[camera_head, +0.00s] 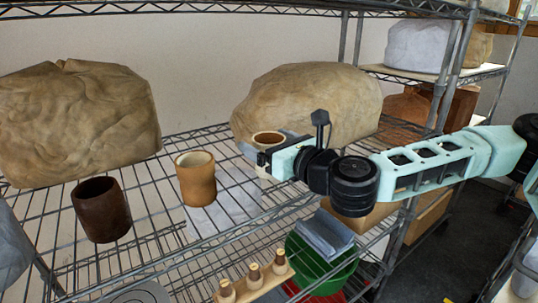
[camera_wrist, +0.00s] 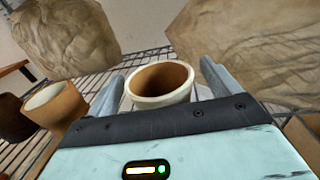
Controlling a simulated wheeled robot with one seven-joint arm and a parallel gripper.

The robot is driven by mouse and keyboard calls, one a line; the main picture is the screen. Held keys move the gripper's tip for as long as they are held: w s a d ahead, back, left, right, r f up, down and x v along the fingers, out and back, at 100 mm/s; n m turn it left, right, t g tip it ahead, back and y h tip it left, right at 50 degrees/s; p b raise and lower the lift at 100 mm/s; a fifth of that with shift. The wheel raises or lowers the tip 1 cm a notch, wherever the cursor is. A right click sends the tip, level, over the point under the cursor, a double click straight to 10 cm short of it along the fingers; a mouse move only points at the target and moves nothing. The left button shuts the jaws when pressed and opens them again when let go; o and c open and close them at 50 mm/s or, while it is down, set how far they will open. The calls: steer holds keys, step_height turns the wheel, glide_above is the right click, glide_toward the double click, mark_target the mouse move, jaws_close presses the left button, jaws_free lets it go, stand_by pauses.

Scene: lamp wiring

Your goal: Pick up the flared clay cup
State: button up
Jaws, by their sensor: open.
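A cream clay cup with a brown inside (camera_wrist: 161,83) shows in the wrist view, its rim wider than the part below. It lies between the two open fingers of my gripper (camera_wrist: 161,82), with a gap on each side. In the head view this cup (camera_head: 268,138) is partly hidden behind my gripper (camera_head: 262,148). A tan clay cup (camera_head: 196,181) with a slight waist stands upright to the left; it also shows in the wrist view (camera_wrist: 55,108). I cannot tell for sure which of these is the flared one. My gripper holds nothing.
A dark brown cup (camera_head: 101,211) stands further left on the wire shelf (camera_head: 150,243). Two large wrapped clay lumps (camera_head: 75,125) (camera_head: 310,98) stand behind the cups. A wooden peg rack (camera_head: 253,281) and a green bowl (camera_head: 320,268) are at the lower front.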

steer(key=c, duration=1)
steer(key=shift+c, duration=1.1)
steer(key=shift+r, duration=0.15)
